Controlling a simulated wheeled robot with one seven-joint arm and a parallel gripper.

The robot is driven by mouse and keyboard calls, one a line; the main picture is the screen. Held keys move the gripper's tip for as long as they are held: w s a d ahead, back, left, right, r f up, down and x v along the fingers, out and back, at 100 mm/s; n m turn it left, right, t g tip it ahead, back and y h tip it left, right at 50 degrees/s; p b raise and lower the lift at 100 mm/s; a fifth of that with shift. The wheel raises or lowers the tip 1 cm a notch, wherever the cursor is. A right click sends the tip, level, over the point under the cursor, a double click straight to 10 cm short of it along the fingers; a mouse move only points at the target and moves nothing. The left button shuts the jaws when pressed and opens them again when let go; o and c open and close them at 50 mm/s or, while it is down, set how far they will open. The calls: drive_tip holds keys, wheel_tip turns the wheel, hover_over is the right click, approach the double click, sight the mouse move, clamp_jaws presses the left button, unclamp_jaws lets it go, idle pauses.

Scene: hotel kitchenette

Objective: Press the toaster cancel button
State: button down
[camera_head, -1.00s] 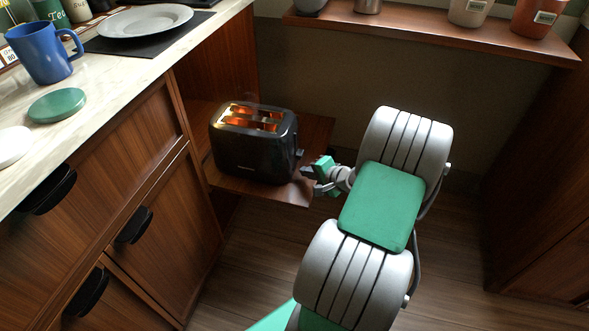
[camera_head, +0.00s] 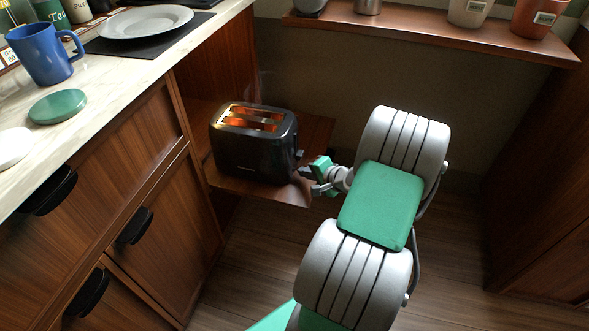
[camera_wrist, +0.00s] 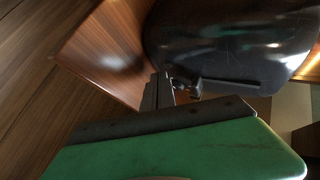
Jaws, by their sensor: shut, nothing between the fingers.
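The black two-slot toaster (camera_head: 252,150) stands on a low wooden shelf, its slots glowing orange. It also fills the upper right of the wrist view (camera_wrist: 225,40). Its lever (camera_head: 299,154) shows on the right end, and a dark knob or lever (camera_wrist: 187,86) shows in the wrist view. My gripper (camera_head: 308,172) is shut and empty at the toaster's right end. In the wrist view the fingertips (camera_wrist: 158,84) are beside the dark knob; I cannot tell whether they touch it. I cannot make out the cancel button.
The wooden shelf (camera_head: 270,190) extends a little in front of the toaster. A marble counter (camera_head: 110,75) with a plate (camera_head: 145,20), blue mug (camera_head: 42,55) and green disc (camera_head: 57,106) is at left. A wall ledge (camera_head: 430,35) holds pots. The floor at right is clear.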

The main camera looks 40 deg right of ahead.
drive_tip(key=shift+w+a, duration=0.3)
drive_tip(key=shift+w, duration=0.05)
idle(0.7)
idle(0.3)
drive_tip(key=shift+s+d, duration=0.5)
drive_tip(key=shift+s, duration=0.1)
drive_tip(key=s+d, duration=0.1)
drive_tip(key=s, duration=0.1)
drive_tip(key=s+d, duration=0.2)
idle(0.3)
idle(0.5)
